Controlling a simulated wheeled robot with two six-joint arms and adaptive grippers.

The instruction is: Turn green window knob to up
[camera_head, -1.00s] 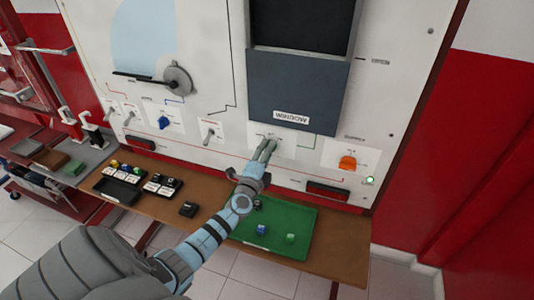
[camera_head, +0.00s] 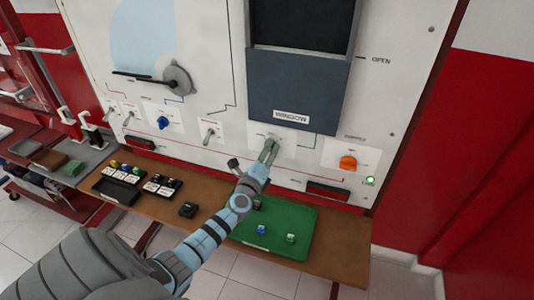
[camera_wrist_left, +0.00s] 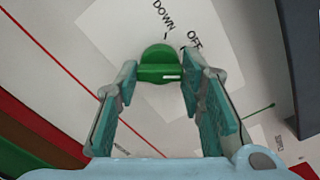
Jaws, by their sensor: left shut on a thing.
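The green window knob (camera_wrist_left: 157,54) is on the white wall panel, with its raised bar lying across the wrist view and a white mark at the bar's right end. The labels DOWN (camera_wrist_left: 163,14) and OFF (camera_wrist_left: 194,40) show beyond it. My left gripper (camera_wrist_left: 158,76) has one finger on each side of the knob and is shut on it. In the head view my left gripper (camera_head: 270,148) is at the panel below the dark window, and its fingers mostly hide the knob. My right gripper is in neither view.
An orange knob (camera_head: 348,162) is to the right and a blue knob (camera_head: 163,122) to the left on the same panel. A toggle lever (camera_head: 209,132) is nearer. Below, the brown table (camera_head: 335,250) holds a green tray (camera_head: 300,222) with small cubes.

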